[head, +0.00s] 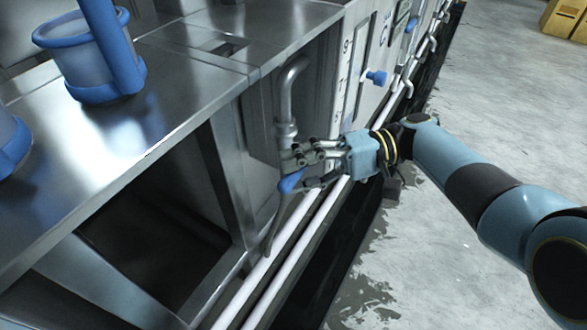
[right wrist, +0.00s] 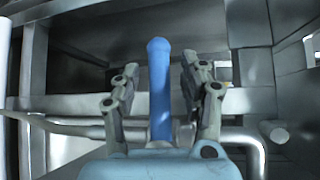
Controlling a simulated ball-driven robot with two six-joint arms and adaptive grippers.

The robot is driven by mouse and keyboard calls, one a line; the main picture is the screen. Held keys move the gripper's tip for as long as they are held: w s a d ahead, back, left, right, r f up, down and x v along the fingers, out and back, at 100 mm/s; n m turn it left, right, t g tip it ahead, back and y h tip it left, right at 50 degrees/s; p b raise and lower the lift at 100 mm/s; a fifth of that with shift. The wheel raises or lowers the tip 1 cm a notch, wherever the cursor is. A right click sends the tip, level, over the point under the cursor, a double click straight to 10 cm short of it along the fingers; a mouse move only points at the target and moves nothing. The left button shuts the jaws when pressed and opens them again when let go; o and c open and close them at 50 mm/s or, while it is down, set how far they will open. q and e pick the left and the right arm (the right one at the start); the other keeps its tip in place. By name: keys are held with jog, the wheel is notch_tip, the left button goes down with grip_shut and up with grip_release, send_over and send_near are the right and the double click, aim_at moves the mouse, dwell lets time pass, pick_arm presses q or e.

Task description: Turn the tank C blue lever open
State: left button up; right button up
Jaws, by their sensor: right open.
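A blue lever (head: 290,182) sits at the lower end of a bent metal pipe (head: 285,100) on the side of the steel machine. In the right wrist view the blue lever (right wrist: 160,90) stands upright between the fingers. My right gripper (head: 292,160) is at the lever, with its fingers apart on either side of it. In the right wrist view the right gripper (right wrist: 158,85) shows a gap on both sides of the lever. The lever's pivot is hidden behind the gripper. My left gripper is not in view.
A steel counter (head: 160,140) with blue-rimmed containers (head: 103,75) fills the left. Another blue handle (head: 376,76) sticks out of the panel farther back. White pipes (head: 290,240) run low beneath the gripper. The grey floor (head: 500,110) at right is open; cardboard boxes (head: 565,18) stand far back.

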jog(key=shift+a+f, duration=0.1)
jog(key=shift+a, duration=0.35)
jog(key=shift+c, duration=0.3)
grip_shut()
